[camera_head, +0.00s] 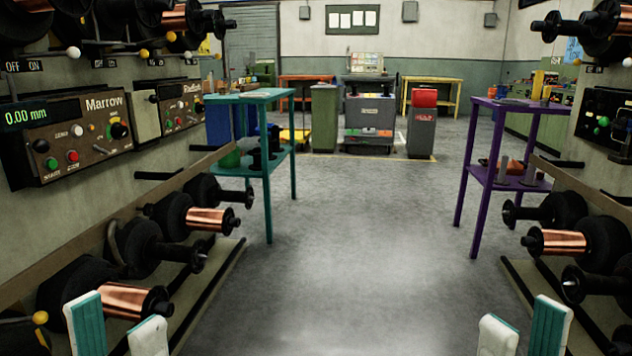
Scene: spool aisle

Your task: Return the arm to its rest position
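My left gripper (117,331) is at the bottom left, with its two teal and white fingers pointing up and apart. Nothing shows between its fingertips; a copper-wound spool (127,298) shows just behind them, and I cannot tell the gap in depth. My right gripper (524,331) is at the bottom right, its two fingers also apart with nothing visible between them. Only the finger ends show. The rest of both arms is out of the picture.
Racks of black and copper spools (205,219) line both sides. A teal table (267,95) stands at left, a purple table (522,104) at right. Bins and a grey cart (369,118) stand at the back. The aisle floor (345,225) between them is clear.

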